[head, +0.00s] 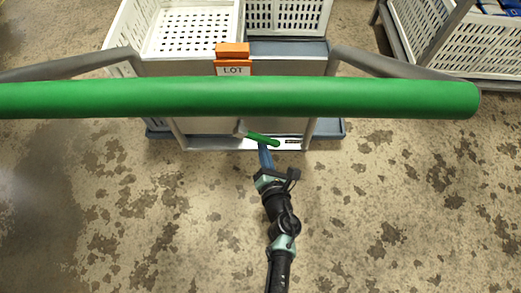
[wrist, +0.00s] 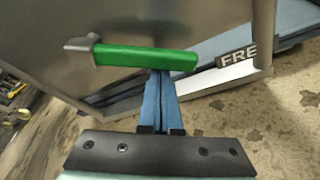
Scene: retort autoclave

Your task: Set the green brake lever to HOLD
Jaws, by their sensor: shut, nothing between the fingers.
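The green brake lever (head: 263,139) sits low on the cart's near face. In the wrist view the lever (wrist: 146,57) runs from a grey pivot at its left to a free right end. That end lies beside a dark label (wrist: 238,57) reading "FRE", its rest cut off or hidden. No HOLD marking is readable. My gripper (head: 263,149) is shut and empty. In the wrist view its blue fingers (wrist: 159,88) reach the lever's lower edge near the right end. Their tips look hidden behind it; I cannot tell whether they touch.
A thick green push handle (head: 240,97) crosses the head view above my arm. White perforated crates (head: 193,50) stand on the cart, with an orange LOT holder (head: 232,50) on its near side. Another crate rack (head: 440,50) stands at right. The stained floor around my arm is clear.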

